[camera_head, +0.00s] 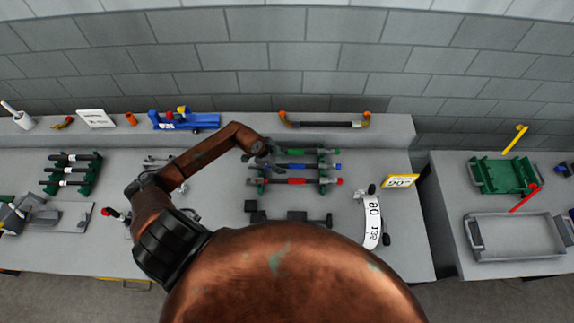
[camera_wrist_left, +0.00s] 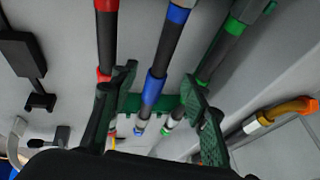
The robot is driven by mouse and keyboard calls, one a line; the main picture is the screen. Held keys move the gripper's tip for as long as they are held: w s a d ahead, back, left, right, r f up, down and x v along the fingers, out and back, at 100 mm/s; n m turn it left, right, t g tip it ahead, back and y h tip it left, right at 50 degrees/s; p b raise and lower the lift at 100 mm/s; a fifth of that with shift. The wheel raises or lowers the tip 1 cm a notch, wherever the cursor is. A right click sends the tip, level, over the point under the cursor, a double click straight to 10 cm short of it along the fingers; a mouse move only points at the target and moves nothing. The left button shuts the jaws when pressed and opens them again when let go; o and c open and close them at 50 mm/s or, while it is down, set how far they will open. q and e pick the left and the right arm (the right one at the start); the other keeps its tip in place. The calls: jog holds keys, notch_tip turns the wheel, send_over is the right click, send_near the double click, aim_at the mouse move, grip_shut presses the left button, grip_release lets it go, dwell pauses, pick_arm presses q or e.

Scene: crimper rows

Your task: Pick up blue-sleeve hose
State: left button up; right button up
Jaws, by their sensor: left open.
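The blue-sleeve hose (camera_head: 313,167) lies in a dark green rack between the green-sleeve hose (camera_head: 303,152) and the red-sleeve hose (camera_head: 291,181). My left gripper (camera_head: 263,156) is at the left end of these hoses. In the left wrist view my left gripper (camera_wrist_left: 160,108) is open, and the blue-sleeve hose (camera_wrist_left: 153,88) runs through the gap between its fingers. The red-sleeve hose (camera_wrist_left: 106,45) passes by the left finger and the green-sleeve hose (camera_wrist_left: 222,48) by the right finger. I cannot tell whether the fingers touch any hose. My right gripper is not in view.
An orange-ended hose (camera_head: 325,123) lies on the back ledge beside a blue device (camera_head: 185,122). Another rack with hoses (camera_head: 71,172) stands at the left. A white gauge strip (camera_head: 373,222) and a yellow sign (camera_head: 401,182) stand right. A grey tray (camera_head: 515,237) is on the side table.

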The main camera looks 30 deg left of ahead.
aim_at(285, 165)
pick_arm(q)
jog(key=x, duration=0.2)
jog(key=shift+w+d+f, duration=0.15)
jog(key=shift+d+f, duration=0.05)
jog(key=shift+f, duration=0.05)
jog(key=shift+w+f, duration=0.1)
jog(key=shift+f, duration=0.3)
jog(key=c, duration=0.8)
grip_shut()
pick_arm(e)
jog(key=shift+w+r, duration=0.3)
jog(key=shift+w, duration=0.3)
